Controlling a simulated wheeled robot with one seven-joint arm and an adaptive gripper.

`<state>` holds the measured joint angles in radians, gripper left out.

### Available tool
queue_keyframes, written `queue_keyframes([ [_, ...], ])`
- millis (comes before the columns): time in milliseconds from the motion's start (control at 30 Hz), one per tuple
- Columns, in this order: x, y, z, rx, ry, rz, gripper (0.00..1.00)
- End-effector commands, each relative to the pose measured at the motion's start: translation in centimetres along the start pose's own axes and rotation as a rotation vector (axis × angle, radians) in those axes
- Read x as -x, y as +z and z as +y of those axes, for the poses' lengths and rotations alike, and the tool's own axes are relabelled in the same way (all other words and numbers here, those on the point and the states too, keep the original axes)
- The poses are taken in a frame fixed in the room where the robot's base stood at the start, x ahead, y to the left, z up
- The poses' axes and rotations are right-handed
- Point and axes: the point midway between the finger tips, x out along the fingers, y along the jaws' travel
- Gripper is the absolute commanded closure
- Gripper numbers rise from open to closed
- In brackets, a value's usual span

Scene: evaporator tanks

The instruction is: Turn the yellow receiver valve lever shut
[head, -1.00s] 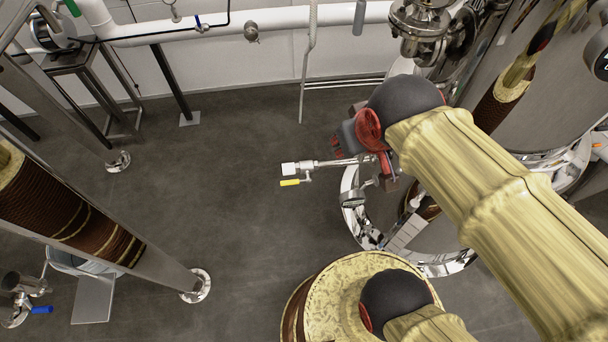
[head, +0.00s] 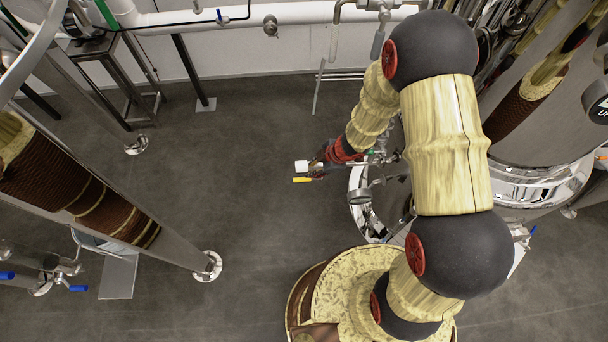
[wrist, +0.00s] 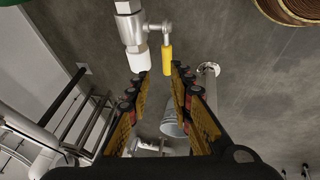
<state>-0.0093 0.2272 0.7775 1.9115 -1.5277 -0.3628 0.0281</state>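The yellow valve lever (head: 302,180) points left from the end of a thin pipe beside the steel tank. In the wrist view the yellow lever (wrist: 167,60) hangs beside a white pipe end (wrist: 138,58) on a metal valve body (wrist: 131,30). My gripper (wrist: 160,71) is open, with its fingers apart and nothing held. The lever's lower end shows at the gap between the fingertips, closer to the right one; I cannot tell whether they touch. In the head view my gripper (head: 320,167) is right by the lever and covers part of the valve and pipe.
The steel tank (head: 538,180) with its shiny ring base stands to the right. A slanted steel leg (head: 170,235) stands at left. White pipes (head: 295,16) run along the back wall. The floor left of the lever is clear.

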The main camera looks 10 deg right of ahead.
Motion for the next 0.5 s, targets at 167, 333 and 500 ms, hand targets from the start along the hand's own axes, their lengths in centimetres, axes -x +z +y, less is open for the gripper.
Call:
queue_keyframes([
  [167, -1.9, -0.2, -1.2, 0.020, -0.031, 0.023, 0.78],
  [333, -4.6, -0.2, -1.4, 0.020, -0.031, 0.022, 0.78],
  [500, -7.0, -0.2, -1.4, 0.020, -0.029, 0.020, 0.78],
])
